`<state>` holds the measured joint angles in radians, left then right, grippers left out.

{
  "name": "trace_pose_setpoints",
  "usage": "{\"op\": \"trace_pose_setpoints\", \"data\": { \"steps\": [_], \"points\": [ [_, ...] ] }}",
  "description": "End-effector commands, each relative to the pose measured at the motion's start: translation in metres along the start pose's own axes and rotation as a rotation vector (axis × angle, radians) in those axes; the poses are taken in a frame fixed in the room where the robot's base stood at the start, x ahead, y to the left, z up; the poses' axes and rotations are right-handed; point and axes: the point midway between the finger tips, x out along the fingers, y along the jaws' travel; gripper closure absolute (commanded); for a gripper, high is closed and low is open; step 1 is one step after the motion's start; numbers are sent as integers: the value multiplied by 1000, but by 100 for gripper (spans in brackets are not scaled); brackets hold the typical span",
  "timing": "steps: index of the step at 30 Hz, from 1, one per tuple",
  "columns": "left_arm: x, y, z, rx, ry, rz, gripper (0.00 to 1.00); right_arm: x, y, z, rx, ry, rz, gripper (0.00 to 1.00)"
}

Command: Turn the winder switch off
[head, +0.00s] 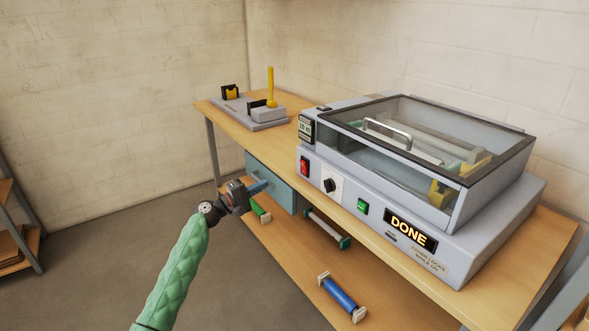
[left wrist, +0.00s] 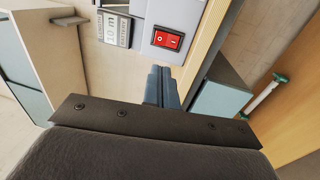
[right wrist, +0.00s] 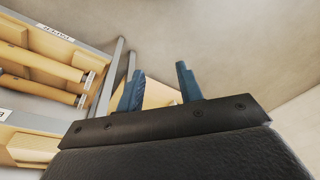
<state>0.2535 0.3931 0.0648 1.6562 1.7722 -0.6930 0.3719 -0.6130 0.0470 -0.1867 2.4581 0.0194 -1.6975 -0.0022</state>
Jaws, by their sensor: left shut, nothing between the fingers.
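I cannot read which is the winder switch. The red switch also shows in the left wrist view (left wrist: 167,40), just beyond my left fingertips. My left gripper (head: 264,184) is shut and empty, in front of the bench, left of and slightly below the red switch and apart from it; it also shows in the left wrist view (left wrist: 160,72). My right gripper (right wrist: 158,75) is open and empty, away from the laminator.
A display (head: 410,231) reads DONE. A small counter (head: 305,127) sits above the red switch. The laminator's clear cover (head: 420,120) is down. A grey fixture with a yellow lever (head: 270,90) stands at the bench's far end. A blue roll (head: 341,296) lies on the lower shelf.

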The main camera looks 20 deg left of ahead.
Motion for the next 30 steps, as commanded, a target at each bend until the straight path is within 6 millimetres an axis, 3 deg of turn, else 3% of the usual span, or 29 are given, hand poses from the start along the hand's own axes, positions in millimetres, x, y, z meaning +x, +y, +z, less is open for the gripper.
{"op": "trace_pose_setpoints", "data": {
  "steps": [8,14,18,30],
  "points": [
    [1,0,0,1,-1,-1,100,0,0,-2,0,4,1,64],
    [14,2,0,0,-2,-1,100,1,1,-7,1,13,3,64],
    [32,2,0,1,-1,-1,100,34,7,-11,0,-5,15,64],
    [77,3,1,2,-3,-1,100,103,13,-10,0,-14,21,64]
  ]
}}
